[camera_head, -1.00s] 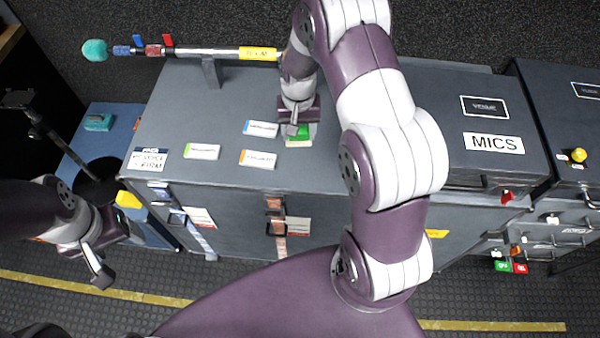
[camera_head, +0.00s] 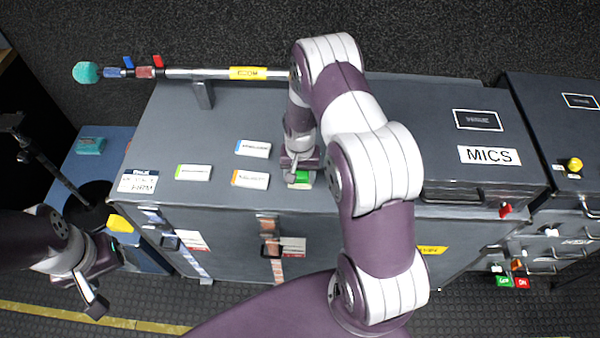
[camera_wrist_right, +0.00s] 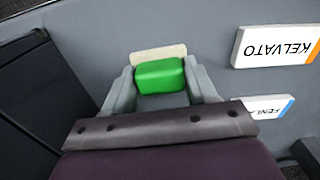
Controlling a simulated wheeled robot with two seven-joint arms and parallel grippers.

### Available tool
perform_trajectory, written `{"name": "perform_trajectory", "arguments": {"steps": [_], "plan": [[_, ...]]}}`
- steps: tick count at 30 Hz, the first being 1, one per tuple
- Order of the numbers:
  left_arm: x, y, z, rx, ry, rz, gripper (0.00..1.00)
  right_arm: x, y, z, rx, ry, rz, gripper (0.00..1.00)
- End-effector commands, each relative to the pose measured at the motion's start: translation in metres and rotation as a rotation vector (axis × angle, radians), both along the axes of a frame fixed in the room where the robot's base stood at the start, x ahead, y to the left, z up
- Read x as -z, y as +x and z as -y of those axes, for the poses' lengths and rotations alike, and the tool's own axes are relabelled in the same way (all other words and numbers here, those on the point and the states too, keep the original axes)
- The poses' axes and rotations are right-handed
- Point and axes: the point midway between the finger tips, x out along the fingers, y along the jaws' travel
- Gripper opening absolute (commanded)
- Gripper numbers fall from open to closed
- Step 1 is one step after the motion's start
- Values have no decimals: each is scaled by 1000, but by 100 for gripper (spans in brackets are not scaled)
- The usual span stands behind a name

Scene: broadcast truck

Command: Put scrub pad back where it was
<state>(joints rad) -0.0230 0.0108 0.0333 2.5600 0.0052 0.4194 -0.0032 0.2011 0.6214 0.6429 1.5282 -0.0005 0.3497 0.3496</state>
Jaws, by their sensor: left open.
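The scrub pad (camera_head: 302,177) is a small bright green block with a cream layer, near the front edge of the grey case top. In the right wrist view the green block (camera_wrist_right: 160,76) sits between both fingers, with the cream part showing beyond it. My right gripper (camera_head: 299,168) is shut on it from above and partly hides it. I cannot tell whether the pad touches the case top. My left gripper (camera_head: 97,300) is open and empty, low at the left, in front of the case and away from the pad.
Several white label cards (camera_head: 250,180) lie left of the pad. A boom pole (camera_head: 190,73) runs along the back edge. A teal block (camera_head: 90,146) lies on a blue surface (camera_head: 70,170) at left.

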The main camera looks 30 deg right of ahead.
Motion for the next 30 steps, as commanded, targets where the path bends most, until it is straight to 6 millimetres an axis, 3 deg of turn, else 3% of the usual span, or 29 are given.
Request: {"name": "perform_trajectory", "arguments": {"steps": [1,2,13,24,30], "plan": [[0,0,0,0,0,0,72,0,0,0,0,-1,1,73],[0,0,0,0,0,0,72,0,0,0,0,-1,1,83],[-2,0,0,0,0,0,72,-9,1,0,0,-1,3,83],[4,0,0,0,0,0,72,-99,1,0,0,-1,4,83],[5,0,0,0,0,0,72,-129,-4,-6,-30,-2,8,83]]}}
